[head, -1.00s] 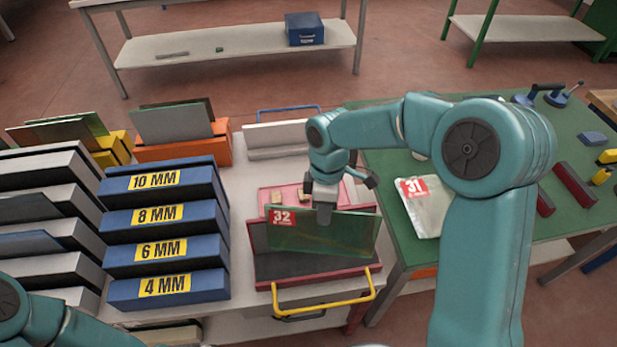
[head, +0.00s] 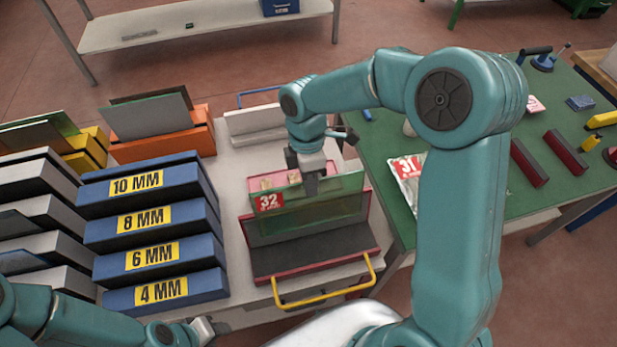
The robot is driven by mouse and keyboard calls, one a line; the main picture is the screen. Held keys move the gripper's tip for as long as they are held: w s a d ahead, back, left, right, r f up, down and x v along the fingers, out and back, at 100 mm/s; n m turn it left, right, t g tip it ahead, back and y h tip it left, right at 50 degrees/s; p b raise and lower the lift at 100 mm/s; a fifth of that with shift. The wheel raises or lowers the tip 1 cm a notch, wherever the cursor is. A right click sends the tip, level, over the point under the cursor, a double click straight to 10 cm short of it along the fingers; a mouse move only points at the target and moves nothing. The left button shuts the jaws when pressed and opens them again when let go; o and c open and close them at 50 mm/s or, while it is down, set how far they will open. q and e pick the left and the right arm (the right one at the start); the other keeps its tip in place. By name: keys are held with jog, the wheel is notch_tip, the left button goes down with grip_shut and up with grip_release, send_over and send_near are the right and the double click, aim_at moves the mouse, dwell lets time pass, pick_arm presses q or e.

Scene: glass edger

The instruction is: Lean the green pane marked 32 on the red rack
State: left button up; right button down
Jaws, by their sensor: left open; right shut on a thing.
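The green pane marked 32 (head: 335,204) is upright, its red label at its left end. My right gripper (head: 312,186) is shut on its top edge. The pane stands over the back part of the red rack (head: 315,262), close in front of the rack's back. I cannot tell whether its lower edge touches the rack. The rack's dark front ledge is bare. My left gripper (head: 204,329) is open and empty at the bottom of the view, in front of the blue 4 MM box.
Blue boxes (head: 152,256) labelled 4 to 10 MM stand left of the rack. A yellow handle (head: 325,295) is at the table's front. An orange rack (head: 165,143) with panes and a white rack (head: 255,124) stand behind.

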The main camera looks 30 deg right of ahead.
aim_at(310, 201)
jog(key=shift+w, duration=0.1)
jog(key=shift+f, duration=0.2)
jog(key=shift+s+f+b, duration=0.2)
jog(key=shift+f+b, duration=0.25)
jog(key=shift+f, duration=0.2)
jog(key=shift+w+f+b, duration=0.15)
jog(key=shift+f+b, duration=2.2)
jog(key=shift+f, duration=0.95)
jog(key=shift+f, duration=0.1)
jog(key=c, duration=1.1)
grip_release()
